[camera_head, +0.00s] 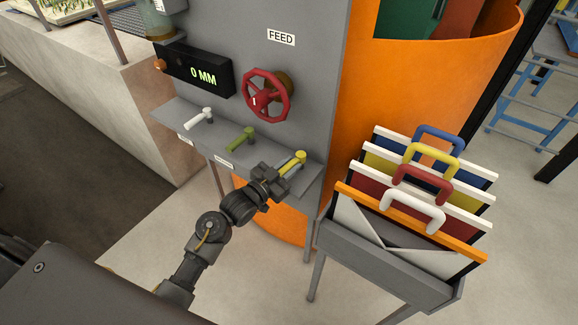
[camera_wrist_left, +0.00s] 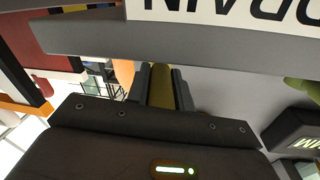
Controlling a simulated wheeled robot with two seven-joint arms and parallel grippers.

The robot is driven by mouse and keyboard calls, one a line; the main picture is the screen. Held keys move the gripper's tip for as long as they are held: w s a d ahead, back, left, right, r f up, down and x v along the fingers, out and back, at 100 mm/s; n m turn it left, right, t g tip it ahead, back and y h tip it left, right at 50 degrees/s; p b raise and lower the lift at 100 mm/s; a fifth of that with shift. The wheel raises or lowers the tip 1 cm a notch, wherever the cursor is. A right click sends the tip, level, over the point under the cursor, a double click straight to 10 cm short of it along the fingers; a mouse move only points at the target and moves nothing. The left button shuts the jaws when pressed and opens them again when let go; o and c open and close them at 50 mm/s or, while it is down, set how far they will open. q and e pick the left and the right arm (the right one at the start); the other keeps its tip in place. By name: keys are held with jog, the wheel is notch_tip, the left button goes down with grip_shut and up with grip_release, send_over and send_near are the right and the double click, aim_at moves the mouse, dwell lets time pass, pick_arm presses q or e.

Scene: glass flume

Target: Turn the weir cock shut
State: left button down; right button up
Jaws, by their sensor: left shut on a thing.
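Three cocks stand along a grey ledge on the panel: a white lever (camera_head: 201,118), a green lever (camera_head: 240,139) and a yellow lever (camera_head: 292,162). I cannot read their labels in the head view, so I cannot tell which is the weir cock. My left gripper (camera_head: 279,175) is shut on the yellow lever at the ledge's right end. In the left wrist view the lever (camera_wrist_left: 161,88) shows between the two fingers. A white label (camera_wrist_left: 235,9) there is upside down and partly cut off; it seems to end in "RAIN".
A red handwheel (camera_head: 266,96) under a "FEED" label sits above the ledge, beside a display (camera_head: 197,72) reading 0 MM. An orange tank (camera_head: 430,80) stands behind. At right, a grey rack (camera_head: 375,262) holds several panels with coloured handles. Pale floor shows below.

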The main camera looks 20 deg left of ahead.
pick_arm(q)
jog(key=shift+a+h, duration=0.15)
jog(key=shift+h, duration=0.15)
jog(key=shift+w+a+f+m+g+h+b, duration=0.1)
jog(key=shift+w+a+m+g+h+b, duration=0.1)
jog(key=shift+m+g+h, duration=0.3)
jog(key=shift+w+a+m+g+h+b, duration=0.1)
jog(key=shift+a+m+g+h+b, duration=0.15)
jog(key=shift+m+h, duration=0.35)
jog(key=shift+w+a+f+m+g+h+b, duration=0.15)
jog(key=shift+m+g+h+b, duration=0.1)
jog(key=shift+m+g+h, duration=0.25)
jog(key=shift+w+a+r+m+g+h+b, duration=0.1)
jog(key=shift+m+g+h+b, duration=0.15)
jog(key=shift+h, duration=0.35)
jog(key=g+h+b, duration=0.1)
jog(key=m+g+b, duration=0.1)
jog(key=m+h+b, duration=0.1)
jog(key=shift+w+a+f+m+g+h, duration=0.1)
jog(key=shift+w+a+m+g+h, duration=0.2)
jog(key=shift+w+a+g, duration=0.1)
jog(key=shift+w+r+m+g+h+b, duration=0.2)
jog(key=shift+m+g+h+b, duration=0.4)
jog(key=shift+g+b, duration=0.3)
jog(key=c, duration=1.2)
grip_release()
jog(key=shift+c, duration=0.2)
jog(key=shift+a, duration=0.1)
